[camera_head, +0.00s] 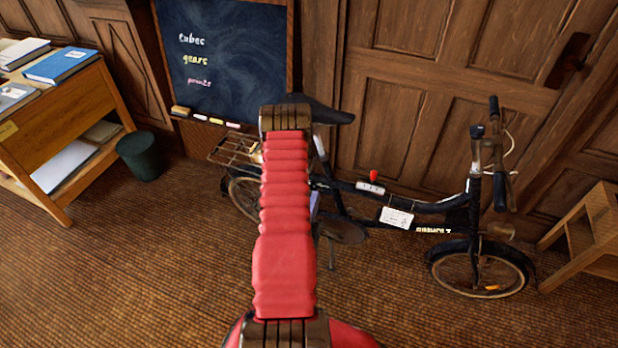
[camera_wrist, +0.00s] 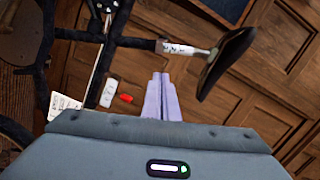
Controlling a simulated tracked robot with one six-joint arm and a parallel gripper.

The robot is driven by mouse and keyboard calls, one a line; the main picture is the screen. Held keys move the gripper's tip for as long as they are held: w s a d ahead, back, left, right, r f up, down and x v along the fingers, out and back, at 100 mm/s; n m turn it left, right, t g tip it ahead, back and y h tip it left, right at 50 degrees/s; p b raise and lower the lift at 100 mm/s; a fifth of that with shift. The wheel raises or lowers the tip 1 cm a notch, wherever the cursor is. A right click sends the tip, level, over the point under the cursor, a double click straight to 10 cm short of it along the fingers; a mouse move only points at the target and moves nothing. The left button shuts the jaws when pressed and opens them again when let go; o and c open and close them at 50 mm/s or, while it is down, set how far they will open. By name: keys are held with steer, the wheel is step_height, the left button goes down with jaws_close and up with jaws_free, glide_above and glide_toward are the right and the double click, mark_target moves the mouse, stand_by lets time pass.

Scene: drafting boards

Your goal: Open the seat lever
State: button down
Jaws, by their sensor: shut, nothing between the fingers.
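A dark bicycle (camera_head: 440,208) stands against the wooden door. Its black saddle (camera_head: 325,108) is partly hidden by my red arm; the saddle (camera_wrist: 226,62) also shows in the wrist view, turned sideways on its post. A small red piece (camera_head: 374,175) sits above a white label on the frame, and this red piece (camera_wrist: 126,98) shows left of my fingers in the wrist view. I cannot tell a seat lever clearly. My gripper (camera_wrist: 161,78) has pale purple fingers together, empty, apparently apart from the bicycle.
A wooden desk (camera_head: 60,125) with books stands at the left, beside a dark green bin (camera_head: 140,155). A chalkboard (camera_head: 225,60) is behind the bicycle. A wooden stool (camera_head: 590,235) stands at the right. The brown floor (camera_head: 130,270) in front is clear.

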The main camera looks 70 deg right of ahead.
steer(key=shift+s, duration=0.1)
steer(key=w+d+f, duration=0.1)
steer(key=w+d, duration=0.3)
steer(key=d, duration=0.6)
steer(key=shift+d+f, duration=0.35)
steer(key=shift+d, duration=0.05)
stand_by(0.4)
